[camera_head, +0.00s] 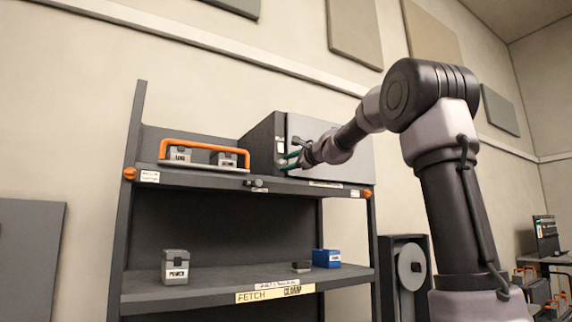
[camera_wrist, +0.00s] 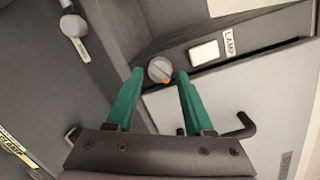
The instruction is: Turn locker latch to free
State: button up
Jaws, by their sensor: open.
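The locker (camera_head: 345,155) is a grey box with a light door on the right of the upper shelf. Its latch (camera_wrist: 159,68) is a round grey knob with an orange mark at its lower edge, on a dark strip beside the light door (camera_wrist: 215,95) in the wrist view. My gripper (camera_wrist: 160,76) is open, its green fingers on either side of the latch in the picture. I cannot tell whether they touch it. In the head view my gripper (camera_head: 290,160) is at the locker's left front, and it hides the latch there.
A black handle (camera_wrist: 240,127) sticks out from the door close to my right finger. A "LAMP" label (camera_wrist: 230,41) is beside a pale plate (camera_wrist: 204,52). An orange-handled tray (camera_head: 205,167) with two blocks stands left of the locker. A grey lever (camera_wrist: 75,27) is at upper left.

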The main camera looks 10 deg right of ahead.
jog(key=shift+w+a, duration=0.25)
jog(key=shift+w, duration=0.25)
grip_shut()
jog(key=n, duration=0.5)
jog(key=shift+r+n+g+h, duration=0.1)
jog(key=shift+n+g+h, duration=0.2)
jog(key=n, duration=0.5)
jog(key=shift+h, duration=0.4)
jog(key=shift+a+n, duration=0.1)
jog(key=shift+n, duration=0.3)
